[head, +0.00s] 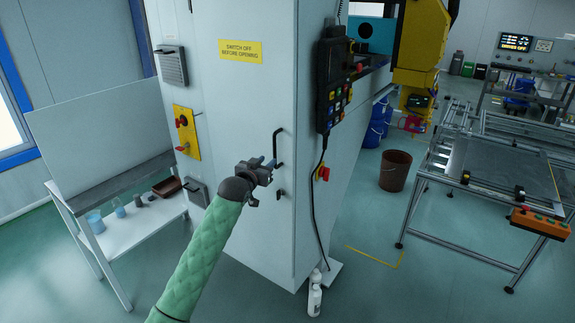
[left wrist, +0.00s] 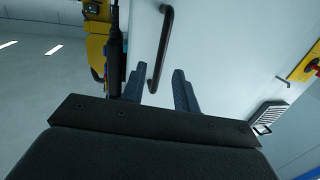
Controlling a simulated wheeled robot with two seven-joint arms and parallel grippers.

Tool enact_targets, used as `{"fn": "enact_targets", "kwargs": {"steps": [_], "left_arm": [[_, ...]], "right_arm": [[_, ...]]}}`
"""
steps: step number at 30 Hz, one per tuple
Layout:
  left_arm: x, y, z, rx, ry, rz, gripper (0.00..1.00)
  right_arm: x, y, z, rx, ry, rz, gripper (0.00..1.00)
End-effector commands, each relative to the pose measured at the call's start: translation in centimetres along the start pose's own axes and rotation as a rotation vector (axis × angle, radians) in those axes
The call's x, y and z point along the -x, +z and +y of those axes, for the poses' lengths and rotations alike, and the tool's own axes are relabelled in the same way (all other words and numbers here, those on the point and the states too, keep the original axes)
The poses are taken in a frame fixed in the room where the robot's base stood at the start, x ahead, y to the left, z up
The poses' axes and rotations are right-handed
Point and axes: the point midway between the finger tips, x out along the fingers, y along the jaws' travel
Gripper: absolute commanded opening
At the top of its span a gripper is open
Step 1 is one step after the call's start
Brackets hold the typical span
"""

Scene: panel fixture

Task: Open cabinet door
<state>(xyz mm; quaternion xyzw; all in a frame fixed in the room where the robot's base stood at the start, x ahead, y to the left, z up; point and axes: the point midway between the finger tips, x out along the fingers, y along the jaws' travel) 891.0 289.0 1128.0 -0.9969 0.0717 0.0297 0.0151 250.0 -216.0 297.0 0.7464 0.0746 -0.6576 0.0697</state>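The tall pale grey cabinet (head: 238,110) stands in the middle of the head view, and its door looks shut. A dark bar handle (head: 278,148) runs upright near the door's right edge. My left gripper (head: 270,166) is close to the handle's lower part. In the left wrist view the handle (left wrist: 161,48) lines up between the two spread fingers of my left gripper (left wrist: 160,88), which is open. I cannot tell whether the handle is within the fingers' reach or beyond the tips. My right gripper is not in view.
A black control pendant (head: 333,85) with a hanging cable is on the cabinet's right side. A yellow switch panel (head: 187,133) is on the left. A side table (head: 130,225) stands left. A white bottle (head: 314,298) is on the floor by the cabinet's base.

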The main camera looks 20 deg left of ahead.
Motion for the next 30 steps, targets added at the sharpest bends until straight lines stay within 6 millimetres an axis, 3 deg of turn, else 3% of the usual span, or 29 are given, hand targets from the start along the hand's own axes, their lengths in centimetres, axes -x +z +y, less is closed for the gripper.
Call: {"fn": "enact_targets", "kwargs": {"steps": [5,10,21,30], "left_arm": [[0.0,-1.2,0.1,0.014,0.008,0.062,0.30],[-1.1,-1.6,0.1,0.022,0.008,0.064,0.30],[-5.9,-1.9,0.2,0.021,0.008,0.062,0.30],[-7.7,-1.6,0.2,0.020,0.009,0.062,0.30]], "right_arm": [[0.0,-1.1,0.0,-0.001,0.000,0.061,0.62],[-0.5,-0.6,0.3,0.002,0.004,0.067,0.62],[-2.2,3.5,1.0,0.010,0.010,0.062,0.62],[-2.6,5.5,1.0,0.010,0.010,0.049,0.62]]}}
